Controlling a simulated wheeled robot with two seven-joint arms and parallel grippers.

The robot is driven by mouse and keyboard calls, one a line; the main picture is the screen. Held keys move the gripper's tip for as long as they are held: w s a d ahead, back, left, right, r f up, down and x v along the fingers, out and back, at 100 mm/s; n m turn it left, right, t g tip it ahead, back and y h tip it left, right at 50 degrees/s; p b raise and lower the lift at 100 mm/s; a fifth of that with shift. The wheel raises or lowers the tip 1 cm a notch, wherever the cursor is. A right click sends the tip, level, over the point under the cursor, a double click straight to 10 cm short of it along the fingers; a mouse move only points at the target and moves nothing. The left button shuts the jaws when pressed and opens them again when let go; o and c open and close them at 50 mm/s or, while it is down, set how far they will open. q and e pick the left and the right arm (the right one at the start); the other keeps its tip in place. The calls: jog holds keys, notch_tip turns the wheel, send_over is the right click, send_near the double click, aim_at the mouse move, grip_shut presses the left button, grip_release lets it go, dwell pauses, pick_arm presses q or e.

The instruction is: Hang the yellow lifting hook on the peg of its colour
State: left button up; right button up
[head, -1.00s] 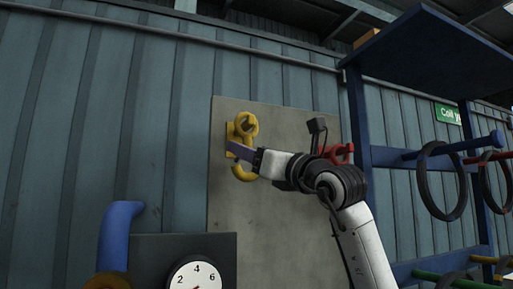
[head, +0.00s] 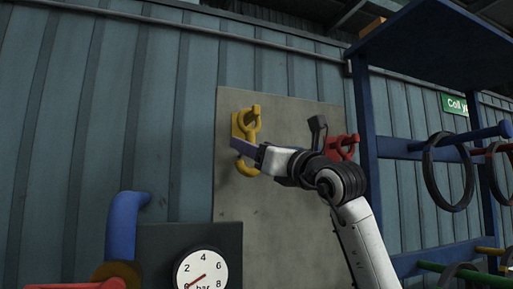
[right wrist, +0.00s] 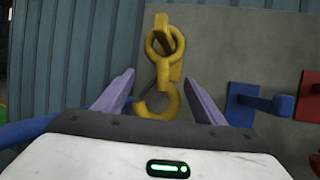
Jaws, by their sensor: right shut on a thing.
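The yellow lifting hook (head: 245,167) hangs upright in front of the grey board, its open curve at the bottom. In the right wrist view the hook (right wrist: 160,108) sits between my purple fingers. Its ring (right wrist: 152,48) appears to be around the yellow peg (right wrist: 162,25), whose upturned end stands above it. The yellow peg (head: 256,111) and its yellow backplate show in the head view too. My right gripper (head: 243,149) is shut on the hook, below the ring; it also shows in the right wrist view (right wrist: 160,82). My left gripper is out of view.
A red peg (head: 342,147) is on the board (head: 290,190) to the right; a blue peg (right wrist: 265,102) shows in the right wrist view. A blue rack (head: 365,130) with black rings stands right. A pressure gauge (head: 200,271) and blue pipe (head: 122,225) are lower left.

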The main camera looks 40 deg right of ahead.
jog(key=shift+s+r, duration=0.1)
jog(key=shift+r, duration=0.05)
jog(key=o, duration=1.8)
jog(key=b+v, duration=0.2)
jog(key=v, duration=0.8)
jog(key=shift+s, duration=0.1)
